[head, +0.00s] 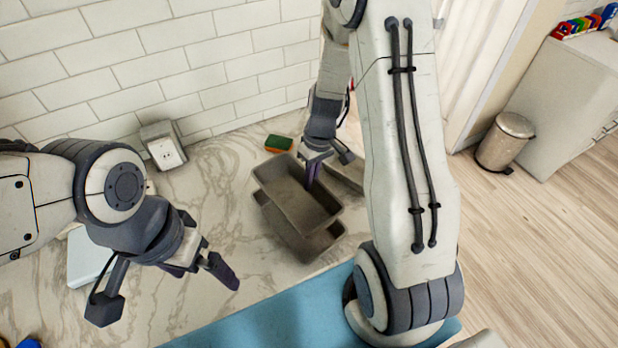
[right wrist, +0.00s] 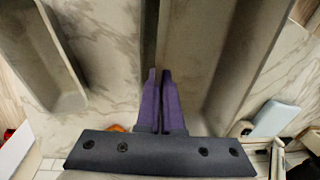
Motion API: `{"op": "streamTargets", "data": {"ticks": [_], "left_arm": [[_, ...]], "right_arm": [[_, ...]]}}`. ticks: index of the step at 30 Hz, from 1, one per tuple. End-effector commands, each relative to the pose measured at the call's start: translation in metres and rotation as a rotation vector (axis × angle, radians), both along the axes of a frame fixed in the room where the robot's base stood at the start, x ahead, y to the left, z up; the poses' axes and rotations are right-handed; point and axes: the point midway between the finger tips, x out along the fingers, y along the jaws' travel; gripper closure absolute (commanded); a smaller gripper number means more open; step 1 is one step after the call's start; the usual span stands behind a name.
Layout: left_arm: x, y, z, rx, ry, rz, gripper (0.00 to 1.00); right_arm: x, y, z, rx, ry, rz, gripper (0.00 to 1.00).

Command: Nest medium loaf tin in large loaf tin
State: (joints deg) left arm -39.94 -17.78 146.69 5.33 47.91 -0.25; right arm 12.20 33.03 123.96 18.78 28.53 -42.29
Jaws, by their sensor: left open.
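Two grey loaf tins show in the head view, one over the other. The upper, apparently medium tin (head: 285,190) overlaps the lower, apparently large tin (head: 297,240), whose near side sticks out below it. Whether the upper tin rests on or hangs above it is unclear. My right gripper (head: 313,172) has its purple fingers closed on the upper tin's far-right wall; in the right wrist view the fingers (right wrist: 161,78) pinch that wall, with the tin's inside (right wrist: 235,55) to the right. My left gripper (head: 178,287) is open and empty, left of the tins over the counter.
Another grey tin (head: 350,174) lies right of the held one, partly behind my right arm; it also shows in the right wrist view (right wrist: 38,55). A green and orange sponge (head: 278,143) lies near the tiled wall. A blue mat (head: 300,312) covers the counter front.

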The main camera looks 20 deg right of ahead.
Motion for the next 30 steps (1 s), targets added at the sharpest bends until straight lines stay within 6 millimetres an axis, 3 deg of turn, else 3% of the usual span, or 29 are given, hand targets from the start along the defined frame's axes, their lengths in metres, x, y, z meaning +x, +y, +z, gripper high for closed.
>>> {"op": "streamTargets", "data": {"ticks": [8, 30], "left_arm": [[0.0, 0.0, -0.009, 0.0, 0.0, 0.001, 0.0], [0.0, 0.0, -0.056, 0.0, 0.001, 0.008, 0.0]], "right_arm": [[0.0, 0.001, -0.007, 0.0, 0.001, 0.002, 1.0], [0.0, 0.002, -0.059, 0.0, 0.0, 0.003, 1.0]]}}
